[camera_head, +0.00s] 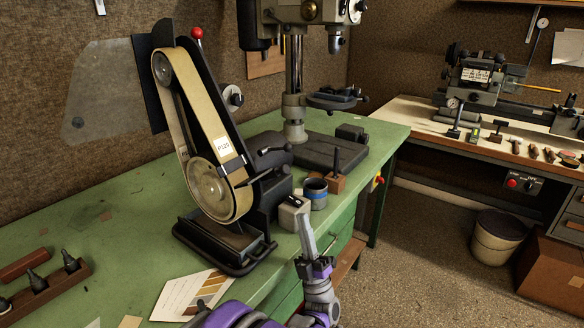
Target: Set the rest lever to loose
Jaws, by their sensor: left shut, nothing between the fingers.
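The belt sander (205,150) stands on the green bench with a tan belt marked P120. A red ball-ended lever (197,34) sticks up at its top. A small black handle (272,150) sits by the rest area right of the belt; I cannot tell for sure that it is the rest lever, nor its setting. My left gripper (306,232) is shut and empty, pointing up in front of the bench edge. In the picture its fingers overlap the right side of a grey box (291,214); I cannot tell whether they touch. My right gripper is not in view.
A blue-banded tin (316,192) and a wooden block (336,181) stand right of the sander. A drill press (294,100) is behind. A colour card (190,295) lies at the front bench edge.

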